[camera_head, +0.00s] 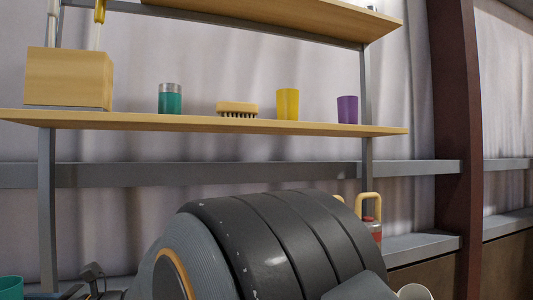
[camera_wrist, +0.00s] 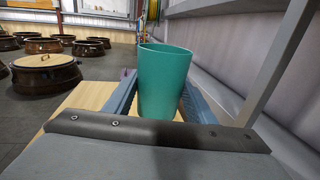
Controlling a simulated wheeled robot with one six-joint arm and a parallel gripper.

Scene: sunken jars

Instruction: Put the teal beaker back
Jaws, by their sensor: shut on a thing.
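The teal beaker (camera_wrist: 165,78) stands roughly upright between the two jaws of my gripper (camera_wrist: 155,108) in the wrist view. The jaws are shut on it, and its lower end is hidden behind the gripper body. In the head view part of the teal beaker (camera_head: 10,288) shows at the bottom left corner, cut by the frame edge. A pale wooden surface (camera_wrist: 92,94) lies beyond and below the jaws. Whether the beaker touches it I cannot tell.
A wooden shelf (camera_head: 200,122) holds a teal jar with a grey lid (camera_head: 170,99), a brush (camera_head: 237,108), a yellow cup (camera_head: 287,104), a purple cup (camera_head: 347,110) and a wooden block (camera_head: 68,78). Several brown pots (camera_wrist: 45,72) stand on the floor.

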